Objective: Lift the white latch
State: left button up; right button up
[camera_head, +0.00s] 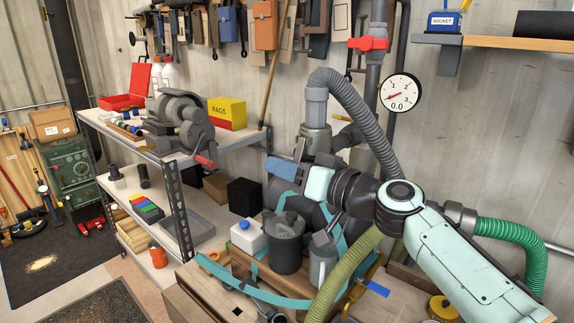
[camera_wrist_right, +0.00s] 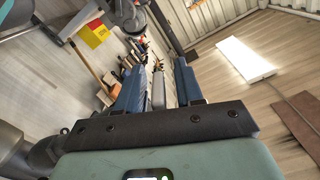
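I cannot clearly pick out the white latch. In the right wrist view a pale grey upright bar (camera_wrist_right: 158,90) stands between the fingers of my right gripper (camera_wrist_right: 159,84); I cannot tell whether it is the latch. The two blue fingers are apart, with a gap showing on each side of the bar. In the head view my right gripper (camera_head: 284,168) is beside the grey pipe fitting, its blue finger pointing left, above the strapped tank and dark canister. The wrist hides what lies behind it. My left gripper is not in view.
A ribbed grey hose (camera_head: 352,105) rises close behind my right wrist, near a pressure gauge (camera_head: 400,92). A dark lidded canister (camera_head: 285,245) and a white jug (camera_head: 247,236) stand below.

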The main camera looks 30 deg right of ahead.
grip_shut()
jog(key=shift+a, duration=0.1)
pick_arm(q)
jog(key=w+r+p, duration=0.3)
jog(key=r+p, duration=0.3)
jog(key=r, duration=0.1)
pick_arm(e)
jog(key=s+a+r+m, duration=0.1)
jog(key=a+r+m, duration=0.2)
jog(key=m, duration=1.1)
jog(key=shift+s+r+m, duration=0.15)
jog(key=shift+r+m, duration=0.25)
jog(key=shift+r, duration=1)
pick_arm(q)
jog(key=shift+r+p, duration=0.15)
jog(key=shift+p, duration=0.15)
pick_arm(e)
jog(key=shift+r, duration=0.1)
